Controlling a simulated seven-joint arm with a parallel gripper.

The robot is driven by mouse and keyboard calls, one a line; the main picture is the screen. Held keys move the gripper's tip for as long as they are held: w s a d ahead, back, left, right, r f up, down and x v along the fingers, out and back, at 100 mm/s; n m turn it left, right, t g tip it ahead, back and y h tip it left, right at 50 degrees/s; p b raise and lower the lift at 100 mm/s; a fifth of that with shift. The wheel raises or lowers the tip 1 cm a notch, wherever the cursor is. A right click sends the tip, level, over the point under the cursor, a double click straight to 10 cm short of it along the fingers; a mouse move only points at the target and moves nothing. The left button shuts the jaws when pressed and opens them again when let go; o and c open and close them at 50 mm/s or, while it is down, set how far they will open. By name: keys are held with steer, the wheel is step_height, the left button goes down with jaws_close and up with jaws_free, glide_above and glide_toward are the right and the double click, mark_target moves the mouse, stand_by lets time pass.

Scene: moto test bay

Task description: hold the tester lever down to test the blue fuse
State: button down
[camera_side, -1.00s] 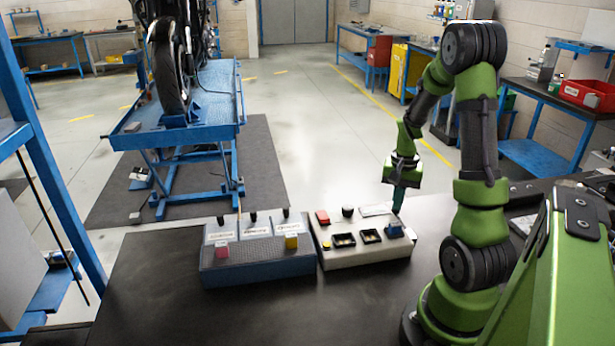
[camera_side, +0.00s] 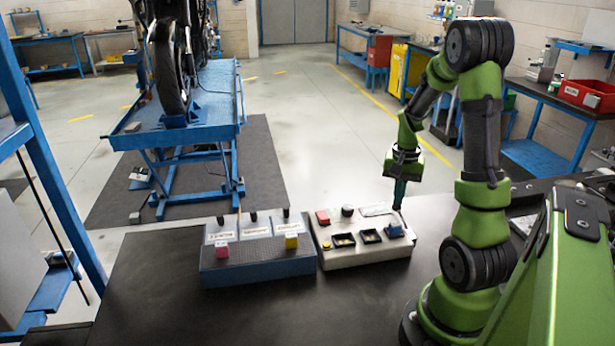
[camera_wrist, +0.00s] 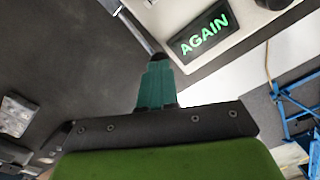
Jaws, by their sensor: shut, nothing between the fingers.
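The tester (camera_side: 365,259) is a pale box on the black bench in the side view, with two dark square recesses on top. The blue fuse (camera_side: 394,231) sits at its right end. My gripper (camera_side: 399,204) is shut and empty, pointing down above the tester's back right corner. In the wrist view its teal fingertips (camera_wrist: 158,60) are at the end of a dark rod, apparently the lever (camera_wrist: 136,30). I cannot tell whether they touch or how far the lever is down. The tester's display (camera_wrist: 205,34) reads "AGAIN" in green.
A blue-grey rack (camera_side: 258,272) stands left of the tester, holding a pink fuse (camera_side: 222,251) and a yellow fuse (camera_side: 291,242), with labels and black knobs behind. The tester carries a red button (camera_side: 322,217) and a black knob (camera_side: 347,211). The front bench is clear.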

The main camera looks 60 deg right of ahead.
step_height(320, 180, up, 7)
stand_by(0.8)
steer(key=w+a+r+n+t, duration=0.2)
steer(key=w+a+r, duration=0.1)
steer(key=a, duration=0.5)
steer(key=w+a+r+n+t, duration=0.2)
steer(key=a+n, duration=0.1)
steer(key=a, duration=0.5)
steer(key=s+a+r+n+t+y, duration=0.1)
steer(key=a+r+n, duration=0.1)
steer(key=a, duration=0.5)
steer(key=s+a+r+n+t+y, duration=0.1)
steer(key=a+r+n+t, duration=0.1)
steer(key=a, duration=0.6)
steer(key=shift+s+a+r+n, duration=0.25)
steer(key=shift+r+n, duration=0.55)
steer(key=shift+n, duration=0.2)
